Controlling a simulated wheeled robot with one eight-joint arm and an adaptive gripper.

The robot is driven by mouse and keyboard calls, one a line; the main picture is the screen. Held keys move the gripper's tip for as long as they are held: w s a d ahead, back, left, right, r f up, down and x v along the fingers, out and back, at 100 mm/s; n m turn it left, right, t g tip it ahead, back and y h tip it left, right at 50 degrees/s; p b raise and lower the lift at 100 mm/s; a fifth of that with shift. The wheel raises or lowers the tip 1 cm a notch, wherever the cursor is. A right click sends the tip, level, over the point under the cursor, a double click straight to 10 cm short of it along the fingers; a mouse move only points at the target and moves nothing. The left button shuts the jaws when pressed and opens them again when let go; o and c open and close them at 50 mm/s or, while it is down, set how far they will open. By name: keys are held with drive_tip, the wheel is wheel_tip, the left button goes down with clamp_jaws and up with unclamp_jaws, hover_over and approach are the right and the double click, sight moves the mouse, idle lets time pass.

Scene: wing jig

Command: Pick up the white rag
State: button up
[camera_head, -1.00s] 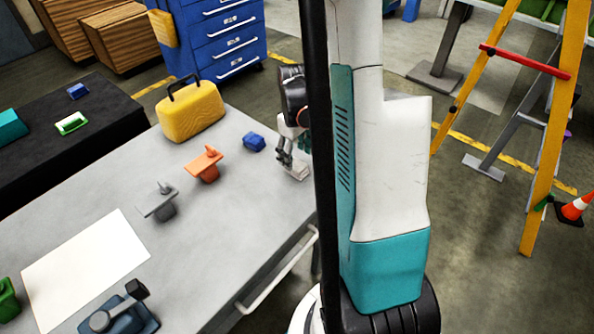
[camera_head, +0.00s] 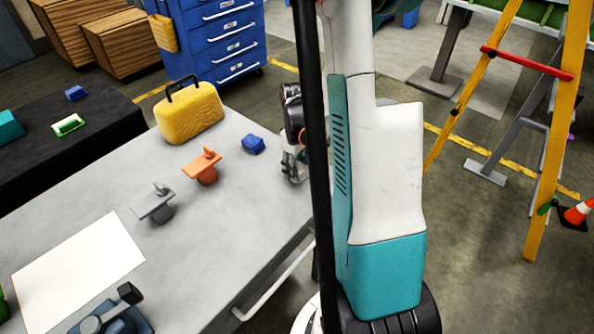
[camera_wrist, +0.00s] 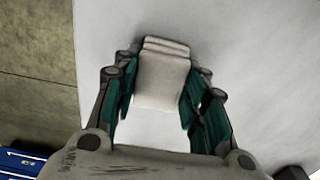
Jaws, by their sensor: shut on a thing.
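The white rag (camera_wrist: 162,80) is a small folded off-white block between my gripper's fingers in the wrist view. My gripper (camera_wrist: 158,92) has its two green-padded fingers on either side of the rag and is shut on it. In the head view my gripper (camera_head: 293,166) is at the right edge of the grey table (camera_head: 215,225), partly hidden behind my dark column. The rag is hard to make out in the head view. I cannot tell how far it is above the tabletop.
A blue rag-like block (camera_head: 253,144) lies just left of my gripper. An orange tool (camera_head: 203,166), a grey tool (camera_head: 155,204) and a yellow case (camera_head: 190,113) stand farther left. A white sheet (camera_head: 78,270) lies at the front left. A blue drawer cabinet (camera_head: 215,40) stands behind.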

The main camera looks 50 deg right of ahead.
wheel_tip(320, 180, up, 20)
drive_tip(key=p, duration=0.7)
